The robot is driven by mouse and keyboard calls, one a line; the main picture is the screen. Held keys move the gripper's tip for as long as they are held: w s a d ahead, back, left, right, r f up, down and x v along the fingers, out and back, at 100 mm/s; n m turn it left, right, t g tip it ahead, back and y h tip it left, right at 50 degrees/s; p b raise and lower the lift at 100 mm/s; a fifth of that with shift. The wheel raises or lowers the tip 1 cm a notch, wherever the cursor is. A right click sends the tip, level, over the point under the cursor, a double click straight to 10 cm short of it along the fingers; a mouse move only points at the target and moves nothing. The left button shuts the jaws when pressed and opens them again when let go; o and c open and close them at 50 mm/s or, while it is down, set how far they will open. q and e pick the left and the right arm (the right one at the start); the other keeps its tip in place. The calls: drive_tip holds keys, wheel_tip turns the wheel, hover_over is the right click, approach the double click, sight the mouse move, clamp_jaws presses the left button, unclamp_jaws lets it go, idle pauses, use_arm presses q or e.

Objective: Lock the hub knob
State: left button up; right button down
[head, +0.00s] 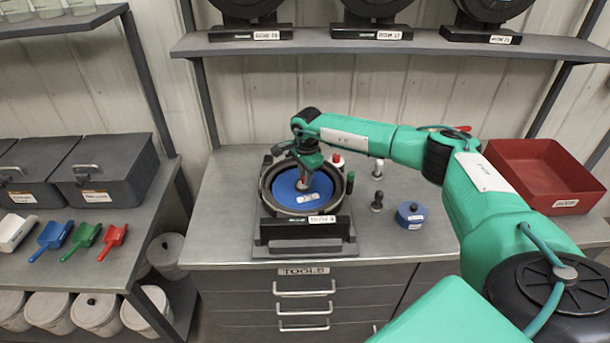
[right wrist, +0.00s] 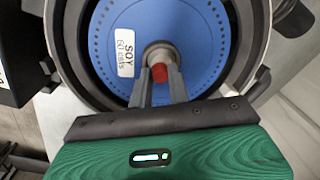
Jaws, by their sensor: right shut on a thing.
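The seed meter (head: 344,205) lies on the bench, a dark round housing on a black stand with a labelled front. Its blue seed disc (head: 320,186) sits inside the housing; the right wrist view shows the disc (right wrist: 205,45) with a white "SOY" label. The hub knob (right wrist: 159,53) is grey with a red part at the disc's centre. My right gripper (head: 303,181) reaches down over the hub from above. In the right wrist view its two fingers (right wrist: 160,76) are closed on the knob from both sides. The knob's lock position cannot be told. My left gripper is not in view.
Right of the meter stand a red-capped item (head: 336,160), a green cylinder (head: 350,183), a white-topped piece (head: 378,168), a black piece (head: 377,201) and a blue canister (head: 411,216). A red bin (head: 507,188) sits at the right. Coloured scoops (head: 87,236) lie on the left shelf.

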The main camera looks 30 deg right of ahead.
drive_tip(key=shift+f+m+b, duration=0.15)
drive_tip(key=shift+m+b, duration=0.7)
drive_tip(key=shift+m, duration=0.25)
drive_tip(key=m+b, duration=0.1)
drive_tip(key=m, duration=0.1)
drive_tip(key=shift+m, duration=0.3)
drive_tip(key=m+b, duration=0.3)
drive_tip(key=m, duration=0.3)
drive_tip(key=m+b, duration=0.1)
drive_tip(key=m, duration=0.2)
drive_tip(key=shift+w+m+h, duration=0.1)
drive_tip(key=shift+m+h, duration=0.2)
drive_tip(key=shift+m, duration=0.1)
drive_tip(key=shift+r+m+g+b, duration=0.2)
drive_tip(key=shift+m+g+b, duration=0.15)
drive_tip(key=shift+m, duration=1.25)
drive_tip(key=c, duration=1.3)
unclamp_jaws()
drive_tip(key=shift+a, duration=0.1)
